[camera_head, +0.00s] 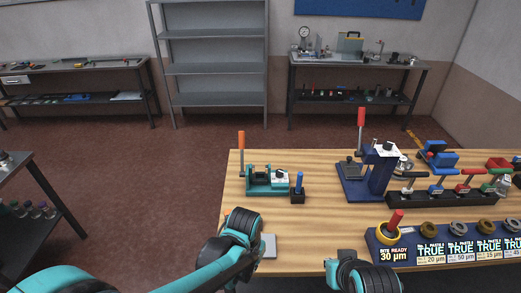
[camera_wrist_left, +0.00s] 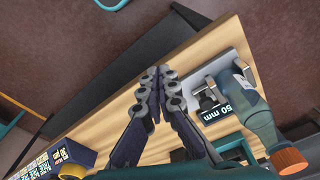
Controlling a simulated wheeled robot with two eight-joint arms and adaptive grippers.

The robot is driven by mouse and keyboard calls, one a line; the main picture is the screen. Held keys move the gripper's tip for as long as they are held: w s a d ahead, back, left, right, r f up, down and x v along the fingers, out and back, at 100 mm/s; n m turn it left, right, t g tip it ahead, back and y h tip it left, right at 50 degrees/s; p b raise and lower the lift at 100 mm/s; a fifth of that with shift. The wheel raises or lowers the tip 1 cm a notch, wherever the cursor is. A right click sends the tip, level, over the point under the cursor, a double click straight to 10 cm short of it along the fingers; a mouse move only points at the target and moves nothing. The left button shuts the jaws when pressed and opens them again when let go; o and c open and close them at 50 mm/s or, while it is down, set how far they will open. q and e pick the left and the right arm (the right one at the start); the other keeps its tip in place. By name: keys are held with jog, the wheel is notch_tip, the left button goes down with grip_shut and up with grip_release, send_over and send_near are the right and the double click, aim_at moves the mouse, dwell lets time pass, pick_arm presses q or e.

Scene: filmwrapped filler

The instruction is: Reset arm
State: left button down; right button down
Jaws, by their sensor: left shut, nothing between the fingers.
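My left arm (camera_head: 205,262) comes in from the lower left in the head view, and its dark wrist end is over the table's left front edge. The fingers of my left gripper (camera_wrist_left: 160,72) show in the left wrist view. They are shut with their tips together, and nothing is held between them. A part of my right arm (camera_head: 365,277) shows at the bottom of the head view, over the table's front edge. The right fingers are not in view.
The wooden table (camera_head: 325,225) carries a teal fixture (camera_head: 268,187), a navy press (camera_head: 380,175) and a labelled blue rack (camera_head: 400,262). Close to the left gripper are a "50 mm" block (camera_wrist_left: 222,108) and a bottle-like object with an orange end (camera_wrist_left: 290,160). The mid-front tabletop is clear.

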pick_arm(q)
jog(key=s+a+n+t+b, duration=0.2)
jog(key=s+a+t+b, duration=0.1)
jog(key=a+b, duration=0.2)
jog(key=s+a+n+t+b, duration=0.3)
jog(key=a+b, duration=0.3)
jog(key=a, duration=0.4)
jog(key=shift+r, duration=0.25)
